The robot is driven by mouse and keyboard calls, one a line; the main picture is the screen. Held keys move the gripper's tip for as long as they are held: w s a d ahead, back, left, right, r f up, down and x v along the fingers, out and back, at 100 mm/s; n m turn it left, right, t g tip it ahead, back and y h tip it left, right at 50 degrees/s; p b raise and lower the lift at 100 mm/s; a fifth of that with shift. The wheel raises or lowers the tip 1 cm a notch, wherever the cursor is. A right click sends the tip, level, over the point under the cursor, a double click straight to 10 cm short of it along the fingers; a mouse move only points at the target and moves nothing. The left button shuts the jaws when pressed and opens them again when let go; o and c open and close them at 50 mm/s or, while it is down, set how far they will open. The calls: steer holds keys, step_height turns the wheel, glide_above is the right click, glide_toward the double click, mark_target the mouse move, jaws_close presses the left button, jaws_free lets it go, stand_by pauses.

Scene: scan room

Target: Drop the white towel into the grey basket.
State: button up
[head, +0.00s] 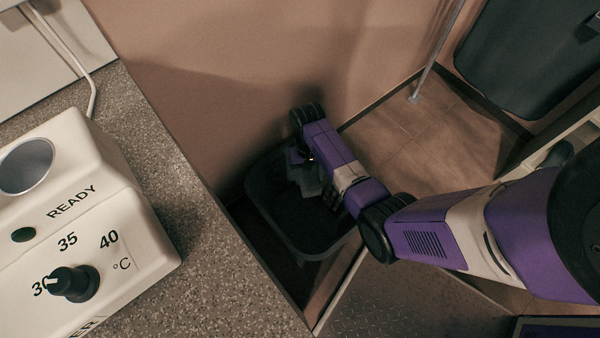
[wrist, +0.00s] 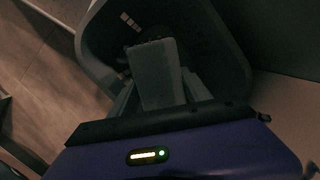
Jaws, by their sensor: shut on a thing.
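The grey basket (head: 280,228) stands on the floor beside the counter, dark inside. It also shows in the wrist view (wrist: 228,45), where its rim surrounds the fingers. My gripper (head: 308,178) is over the basket's opening in the head view, pointing down. In the wrist view my gripper (wrist: 158,92) is shut on the white towel (wrist: 158,75), which looks grey in the shade and hangs between the fingers. The towel also shows dimly in the head view (head: 309,184). I cannot tell whether the towel's lower end touches the basket floor.
A speckled counter (head: 190,220) bounds the left, with a white warmer unit (head: 80,215) on it. A pink wall (head: 240,60) is close behind the basket. A dark bin-like body (head: 535,50) is at upper right. Bare floor (head: 430,135) lies right of the basket.

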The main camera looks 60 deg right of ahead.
steer(key=shift+d+f+b, duration=0.4)
steer(key=shift+f+b, duration=0.05)
steer(key=shift+f, duration=0.4)
step_height(320, 180, down, 6)
steer(key=b, duration=0.5)
steer(key=shift+r+b, duration=0.2)
steer(key=shift+b, duration=0.2)
steer(key=o, duration=1.6)
steer(key=shift+r, duration=0.2)
steer(key=r+p, duration=0.1)
steer(key=r, duration=0.1)
steer(key=r+p, duration=0.1)
steer(key=r, duration=0.2)
steer(key=w+d+r+p, duration=0.1)
steer(key=r, duration=0.1)
steer(key=shift+r, duration=0.2)
